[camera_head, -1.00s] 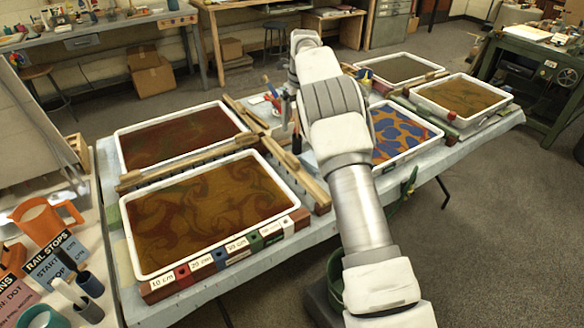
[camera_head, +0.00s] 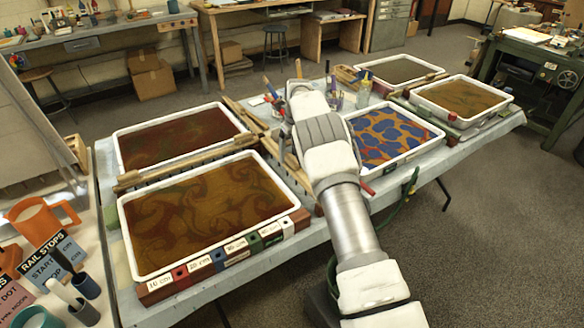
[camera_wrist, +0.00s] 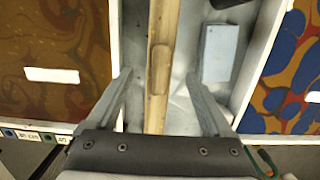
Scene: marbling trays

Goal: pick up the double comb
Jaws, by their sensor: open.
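A long pale wooden bar (camera_wrist: 160,112) with a raised oval grip runs top to bottom through the wrist view. It looks like the double comb, but I see no teeth from above. My gripper (camera_wrist: 160,76) is open, with one finger on each side of the bar and a gap to both. How far the fingertips are above the bar is hard to tell. In the head view the bar (camera_head: 291,168) shows just left of my arm, beside the front left tray (camera_head: 297,205).
The blue-and-orange tray (camera_head: 440,134) is further right. Another wooden comb (camera_head: 190,167) lies between the two left trays. Bottles and tools (camera_head: 335,98) stand behind my arm.

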